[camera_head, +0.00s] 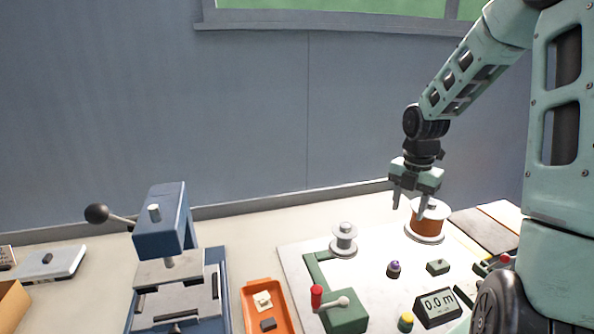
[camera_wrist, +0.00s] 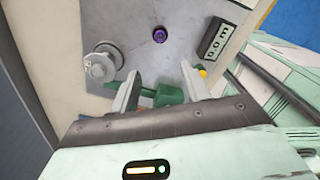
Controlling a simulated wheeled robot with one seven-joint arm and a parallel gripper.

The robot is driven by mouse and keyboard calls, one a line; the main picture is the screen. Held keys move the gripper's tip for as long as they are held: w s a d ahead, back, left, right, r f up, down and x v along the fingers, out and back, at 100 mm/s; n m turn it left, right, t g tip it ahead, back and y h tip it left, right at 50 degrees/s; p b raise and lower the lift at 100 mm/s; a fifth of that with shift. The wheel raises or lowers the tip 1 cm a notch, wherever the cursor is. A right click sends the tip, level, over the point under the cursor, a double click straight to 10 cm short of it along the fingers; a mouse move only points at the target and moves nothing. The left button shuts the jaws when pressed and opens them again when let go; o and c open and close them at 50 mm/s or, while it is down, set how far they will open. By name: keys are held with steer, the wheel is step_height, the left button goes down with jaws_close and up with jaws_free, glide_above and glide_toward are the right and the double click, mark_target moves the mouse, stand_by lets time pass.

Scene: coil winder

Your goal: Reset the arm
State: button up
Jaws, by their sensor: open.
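My gripper (camera_head: 411,205) hangs from my arm above the back right of the workbench, with its fingers pointing down. In the head view it is just in front of a spool wound with orange-brown wire (camera_head: 430,220) and overlaps part of it. In the wrist view my gripper (camera_wrist: 160,90) has its two fingers spread apart with nothing held between them. A green winder base (camera_head: 345,313) with a red-knobbed crank (camera_head: 317,296) shows at the front, and its green part (camera_wrist: 168,96) shows beyond the fingers in the wrist view.
An empty-looking metal spool (camera_head: 343,240) stands on the light board. A blue press (camera_head: 163,225) and an orange tray (camera_head: 249,300) stand to the left.

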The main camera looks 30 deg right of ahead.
steer(key=a+r+m, duration=0.3)
steer(key=a+m, duration=0.2)
steer(key=a, duration=1.8)
steer(key=s+a+r+m, duration=0.1)
steer(key=s+a+m, duration=0.7)
steer(key=s+a, duration=0.9)
steer(key=shift+a+r+m+y, duration=0.15)
steer(key=shift+a+m+y, duration=0.15)
steer(key=shift+a+m, duration=0.1)
